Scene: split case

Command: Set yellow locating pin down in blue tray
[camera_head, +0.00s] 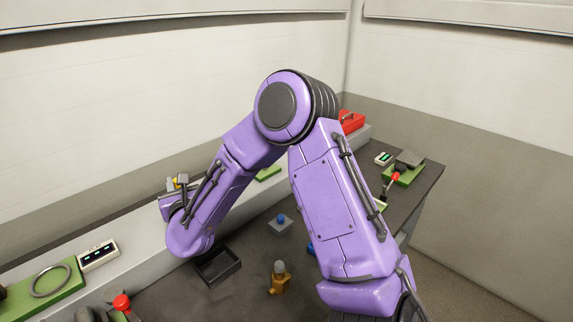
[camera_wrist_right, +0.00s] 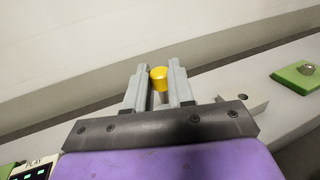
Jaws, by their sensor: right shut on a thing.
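A yellow locating pin (camera_wrist_right: 159,78) with a round yellow head is held between the two grey fingers of my right gripper (camera_wrist_right: 159,86). In the head view my right gripper (camera_head: 177,184) is small and partly hidden by its own purple wrist, near the light ledge along the wall, with a bit of yellow at its fingers. A small blue patch (camera_head: 310,248) shows beside my arm on the dark table; it may be the blue tray, mostly hidden by the arm. My left gripper is not in view.
A black open tray (camera_head: 230,272), a brass-coloured part with a grey top (camera_head: 279,282) and a grey block with a blue knob (camera_head: 281,224) stand on the table. A green plate with a ring (camera_head: 50,282) lies left. A red box (camera_head: 351,122) stands at the back.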

